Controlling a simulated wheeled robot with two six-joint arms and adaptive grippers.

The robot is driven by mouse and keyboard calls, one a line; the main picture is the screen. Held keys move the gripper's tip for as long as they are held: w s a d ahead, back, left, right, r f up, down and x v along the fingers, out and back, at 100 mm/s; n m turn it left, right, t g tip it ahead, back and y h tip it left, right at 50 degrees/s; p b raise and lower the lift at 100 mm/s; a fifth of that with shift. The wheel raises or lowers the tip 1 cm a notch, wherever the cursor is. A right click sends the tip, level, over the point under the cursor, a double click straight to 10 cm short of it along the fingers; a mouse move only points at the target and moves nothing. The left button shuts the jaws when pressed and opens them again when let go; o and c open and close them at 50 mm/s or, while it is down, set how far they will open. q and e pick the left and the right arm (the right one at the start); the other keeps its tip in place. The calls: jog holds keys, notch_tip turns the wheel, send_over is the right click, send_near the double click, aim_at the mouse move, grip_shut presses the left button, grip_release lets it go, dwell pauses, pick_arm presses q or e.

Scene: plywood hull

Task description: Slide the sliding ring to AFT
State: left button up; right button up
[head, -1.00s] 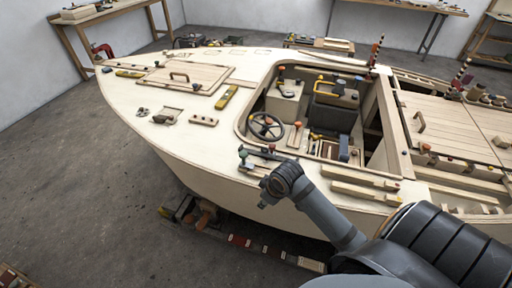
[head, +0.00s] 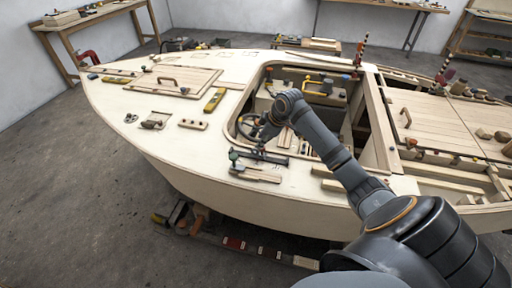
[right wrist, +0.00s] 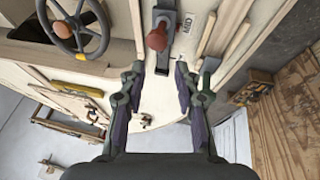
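My right gripper (head: 266,132) reaches down over the near edge of the cockpit in the head view, its fingers small and partly hidden. In the right wrist view the right gripper (right wrist: 160,70) is open and empty. A red-brown knob (right wrist: 157,38) on a dark strip shows just beyond the fingertips, between their lines and apart from them. The word MID stands on a label beside it. I cannot make out a clear ring shape, nor tell whether this knob belongs to the sliding ring. No AFT label is readable. My left gripper is in no view.
A steering wheel (right wrist: 76,28) is close on the left in the wrist view. A dark rail (head: 262,157) with small posts lies on the near deck, beside wooden strips. The cockpit rim and a yellow-handled part (head: 314,88) are nearby. The foredeck holds a hatch (head: 172,80).

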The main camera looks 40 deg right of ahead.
aim_at(256, 150)
jog(key=x, duration=0.6)
jog(key=shift+w+f, duration=0.2)
jog(key=shift+f, duration=0.2)
grip_shut()
